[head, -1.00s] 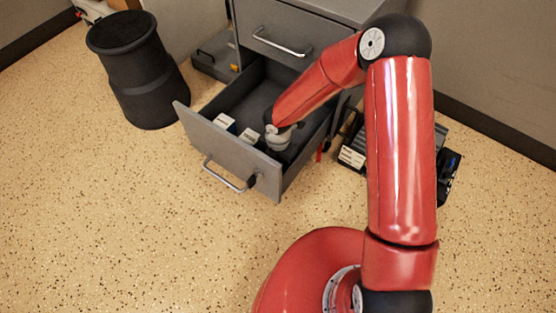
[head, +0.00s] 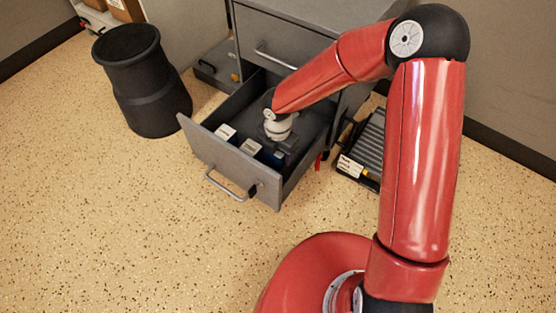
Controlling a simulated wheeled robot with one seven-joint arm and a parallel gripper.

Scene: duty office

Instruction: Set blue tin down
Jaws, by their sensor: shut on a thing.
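My gripper (head: 283,148) is inside the open drawer (head: 216,152) of the grey cabinet, pointing down near the drawer's front right part. It is shut on the blue tin (head: 278,157), of which only a small dark blue patch shows below the gripper. The wrist and fingers hide the rest of the tin. I cannot tell whether the tin touches the drawer floor.
Two boxes with pale tops, one on the left (head: 225,133) and one nearer the gripper (head: 251,147), stand along the drawer front. The drawer's back left floor looks free. A dark tray (head: 366,150) lies right of the cabinet.

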